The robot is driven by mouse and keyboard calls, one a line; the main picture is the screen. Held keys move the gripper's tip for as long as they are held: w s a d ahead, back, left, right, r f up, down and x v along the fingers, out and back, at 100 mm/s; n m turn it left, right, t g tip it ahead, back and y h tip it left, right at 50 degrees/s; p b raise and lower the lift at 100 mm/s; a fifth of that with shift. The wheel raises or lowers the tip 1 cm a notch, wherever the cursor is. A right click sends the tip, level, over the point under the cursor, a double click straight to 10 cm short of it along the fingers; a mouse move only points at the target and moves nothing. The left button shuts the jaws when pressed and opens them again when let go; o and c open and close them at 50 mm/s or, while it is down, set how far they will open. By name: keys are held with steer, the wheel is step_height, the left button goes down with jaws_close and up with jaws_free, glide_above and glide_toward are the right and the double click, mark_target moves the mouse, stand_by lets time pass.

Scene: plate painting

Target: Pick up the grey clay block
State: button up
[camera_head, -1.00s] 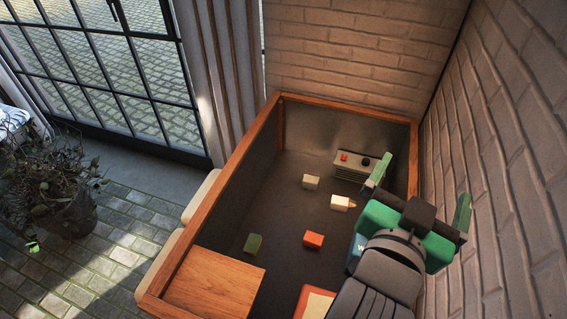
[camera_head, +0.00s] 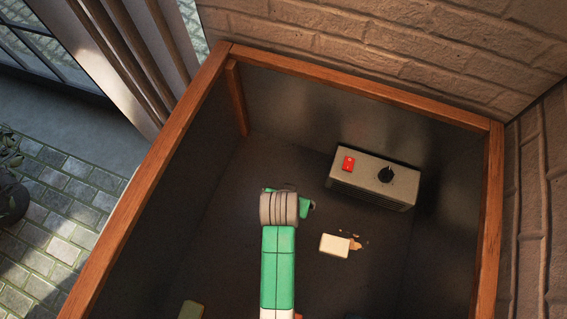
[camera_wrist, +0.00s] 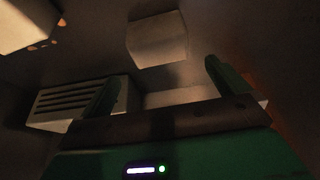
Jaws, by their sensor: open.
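The grey clay block (camera_wrist: 157,40) shows as a pale grey block in the wrist view, just beyond my fingertips and roughly centred between them. In the head view my arm hides it. My gripper (camera_head: 290,198) points down into the dark-walled bin; its green fingers also show in the wrist view (camera_wrist: 163,70). The fingers are spread apart with nothing held. I cannot tell the exact gap between the fingertips and the block.
A cream block (camera_head: 334,246) with orange bits at its end lies to the right, also in the wrist view (camera_wrist: 22,22). A vented box (camera_head: 373,178) with red switch and black knob stands behind. A green block (camera_head: 190,310) lies front left. Wooden rims (camera_head: 360,85) edge the bin.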

steer(key=shift+s+a+f, duration=0.1)
steer(key=shift+s+f, duration=0.2)
steer(key=shift+s, duration=0.1)
step_height(320, 180, down, 2)
steer(key=shift+w+f+b, duration=0.1)
steer(key=shift+w+b, duration=0.05)
steer(key=shift+b, duration=0.4)
steer(key=shift+w, duration=0.2)
steer(key=b+x, duration=0.3)
steer(key=x, duration=0.2)
steer(key=shift+f, duration=0.1)
steer(key=c, duration=1.3)
